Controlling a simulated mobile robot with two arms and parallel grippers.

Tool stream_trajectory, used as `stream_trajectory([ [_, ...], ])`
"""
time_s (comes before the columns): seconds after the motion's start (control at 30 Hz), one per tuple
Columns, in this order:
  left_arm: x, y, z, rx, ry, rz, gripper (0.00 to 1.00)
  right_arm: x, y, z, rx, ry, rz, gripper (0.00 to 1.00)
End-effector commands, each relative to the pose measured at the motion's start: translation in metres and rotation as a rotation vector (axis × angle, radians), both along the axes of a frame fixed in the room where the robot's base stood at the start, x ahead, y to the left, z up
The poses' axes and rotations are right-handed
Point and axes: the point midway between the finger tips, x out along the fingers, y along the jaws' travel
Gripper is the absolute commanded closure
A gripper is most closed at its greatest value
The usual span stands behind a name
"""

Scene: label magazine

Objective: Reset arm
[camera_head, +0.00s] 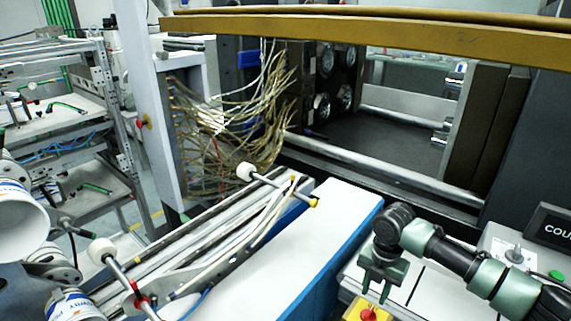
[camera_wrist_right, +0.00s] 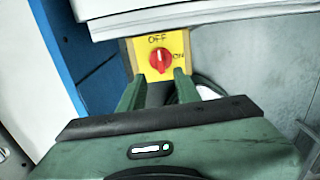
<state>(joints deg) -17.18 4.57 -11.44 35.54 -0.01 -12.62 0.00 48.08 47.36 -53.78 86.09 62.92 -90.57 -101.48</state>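My right gripper (camera_head: 375,292) hangs at the lower right of the head view, its fingers pointing down. It is open and empty, with a clear gap between the fingertips (camera_wrist_right: 157,88) in the right wrist view. Just beyond the fingers is a yellow switch plate (camera_wrist_right: 176,42) with a red knob (camera_wrist_right: 158,60), marked OFF above and ON at the right. The knob looks upright, towards OFF. In the head view the red knob (camera_head: 370,313) shows below the gripper, apart from it. My left gripper is not in view.
A white machine top with a blue side (camera_head: 318,238) lies left of my right arm. Rods and rails (camera_head: 215,235) and white rolls (camera_head: 18,222) fill the left. Bundled wires (camera_head: 235,120) hang behind. A control box (camera_head: 512,250) with a green button stands at the right.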

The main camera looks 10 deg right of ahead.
Motion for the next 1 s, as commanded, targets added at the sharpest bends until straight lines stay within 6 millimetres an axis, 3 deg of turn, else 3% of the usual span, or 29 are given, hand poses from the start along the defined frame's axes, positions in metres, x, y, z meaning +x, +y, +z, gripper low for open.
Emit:
stream_trajectory([
  [0.13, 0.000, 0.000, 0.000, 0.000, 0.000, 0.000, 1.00, -0.019, 0.037, -0.024, 0.022, -0.001, -0.045, 0.67],
  [0.27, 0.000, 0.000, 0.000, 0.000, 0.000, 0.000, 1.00, -0.054, 0.097, -0.054, 0.078, -0.021, -0.183, 0.67],
  [0.4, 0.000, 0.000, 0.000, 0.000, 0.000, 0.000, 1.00, -0.096, 0.153, -0.070, 0.171, -0.052, -0.432, 0.67],
  [0.53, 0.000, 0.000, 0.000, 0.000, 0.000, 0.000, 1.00, -0.133, 0.184, -0.072, 0.263, -0.065, -0.734, 0.67],
  [0.7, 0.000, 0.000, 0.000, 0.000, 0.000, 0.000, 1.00, -0.174, 0.188, -0.064, 0.346, -0.071, -1.186, 0.67],
  [1.0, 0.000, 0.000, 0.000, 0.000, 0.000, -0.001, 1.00, -0.221, 0.153, -0.053, 0.369, -0.101, -1.726, 0.67],
])
